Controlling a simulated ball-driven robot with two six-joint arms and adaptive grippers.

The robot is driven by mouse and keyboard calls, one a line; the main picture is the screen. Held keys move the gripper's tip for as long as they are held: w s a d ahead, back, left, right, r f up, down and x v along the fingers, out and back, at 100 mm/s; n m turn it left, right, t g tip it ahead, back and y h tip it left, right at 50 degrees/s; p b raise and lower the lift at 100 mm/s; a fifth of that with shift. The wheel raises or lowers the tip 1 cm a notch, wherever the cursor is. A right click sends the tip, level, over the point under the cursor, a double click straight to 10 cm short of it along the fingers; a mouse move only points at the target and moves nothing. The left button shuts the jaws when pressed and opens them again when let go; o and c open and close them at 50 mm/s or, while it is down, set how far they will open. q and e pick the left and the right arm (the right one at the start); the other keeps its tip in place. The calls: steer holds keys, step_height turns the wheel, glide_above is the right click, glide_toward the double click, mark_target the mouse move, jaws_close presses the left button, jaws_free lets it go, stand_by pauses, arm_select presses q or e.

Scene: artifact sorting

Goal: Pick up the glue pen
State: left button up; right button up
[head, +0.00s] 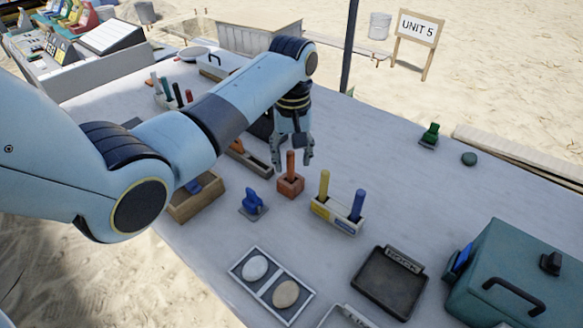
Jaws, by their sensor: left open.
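A reddish-orange pen (291,164) stands upright in a small terracotta block (289,187); no label on it is readable, so I cannot tell for certain that it is the glue pen. A yellow pen (324,184) and a blue pen (357,206) stand upright in a pale two-slot holder (337,218) to its right. My left gripper (293,161) points down with its fingers apart, right at the orange pen's upper part in the picture. Whether the pen is between the fingers or in front of them is unclear. My right gripper is out of view.
A blue stamp-like object (252,204) and a wooden box (195,201) stand left of the terracotta block. A tray with two stones (262,285), a dark tray marked ROCK (387,283) and a teal case (520,270) are nearer. The right table centre is clear.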

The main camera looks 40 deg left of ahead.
mark_target(291, 174)
arm_select(q)
steer(key=f, duration=0.4)
steer(key=shift+a+f, duration=0.2)
steer(key=c, duration=0.3)
jaws_close()
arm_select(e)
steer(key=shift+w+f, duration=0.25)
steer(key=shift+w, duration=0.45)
